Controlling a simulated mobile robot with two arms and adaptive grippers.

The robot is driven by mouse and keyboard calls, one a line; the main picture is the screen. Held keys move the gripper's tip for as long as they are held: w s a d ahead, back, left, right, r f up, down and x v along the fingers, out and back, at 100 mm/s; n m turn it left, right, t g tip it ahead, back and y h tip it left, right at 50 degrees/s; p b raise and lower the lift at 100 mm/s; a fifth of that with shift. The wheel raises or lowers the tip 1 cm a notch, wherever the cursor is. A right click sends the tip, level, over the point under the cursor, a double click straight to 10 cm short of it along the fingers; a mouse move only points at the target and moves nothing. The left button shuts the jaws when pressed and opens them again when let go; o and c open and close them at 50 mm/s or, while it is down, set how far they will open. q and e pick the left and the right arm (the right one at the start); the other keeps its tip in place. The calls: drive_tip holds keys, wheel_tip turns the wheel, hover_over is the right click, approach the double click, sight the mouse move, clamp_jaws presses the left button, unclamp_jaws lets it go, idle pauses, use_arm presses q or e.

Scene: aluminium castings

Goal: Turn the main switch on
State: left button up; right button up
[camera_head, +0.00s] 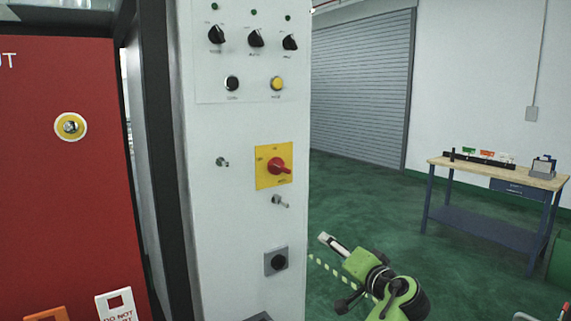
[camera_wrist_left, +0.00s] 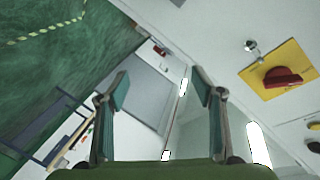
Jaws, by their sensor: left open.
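The main switch, a red rotary knob (camera_head: 279,166) on a yellow plate (camera_head: 262,180), is on the white cabinet front. Its handle lies roughly level, pointing right. The plate's lettering is too small to read surely. The left wrist view shows the red knob (camera_wrist_left: 282,77) and yellow plate (camera_wrist_left: 262,87) at the right, in a rolled picture. My left gripper (camera_head: 326,239) is in front of the cabinet, below and right of the switch, apart from it. In the wrist view its two fingers (camera_wrist_left: 162,88) are spread with nothing between them. My right gripper is not in view.
A red panel (camera_head: 60,190) stands left. A workbench (camera_head: 490,170) stands far right. Green floor between is free.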

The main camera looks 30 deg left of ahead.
use_arm(q)
drive_tip(key=s+a+r+n+g+y, duration=0.1)
drive_tip(key=s+r+n+g+y, duration=0.2)
drive_tip(key=r, duration=1.2)
drive_tip(key=n+p, duration=0.1)
drive_tip(key=n, duration=0.3)
approach(283, 167)
drive_tip(key=shift+y, duration=0.4)
drive_tip(key=p+x, duration=0.5)
drive_tip(key=x, duration=0.3)
drive_tip(key=shift+w+a+f, duration=0.15)
drive_tip(key=shift+w+a, duration=0.1)
drive_tip(key=shift+a, duration=0.1)
drive_tip(key=shift+w+a+f, duration=0.1)
drive_tip(key=shift+w+a, duration=0.05)
drive_tip(key=shift+a, duration=0.3)
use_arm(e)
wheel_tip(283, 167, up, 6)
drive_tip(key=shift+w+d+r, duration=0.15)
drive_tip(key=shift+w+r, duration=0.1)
use_arm(q)
drive_tip(key=c, duration=1.1)
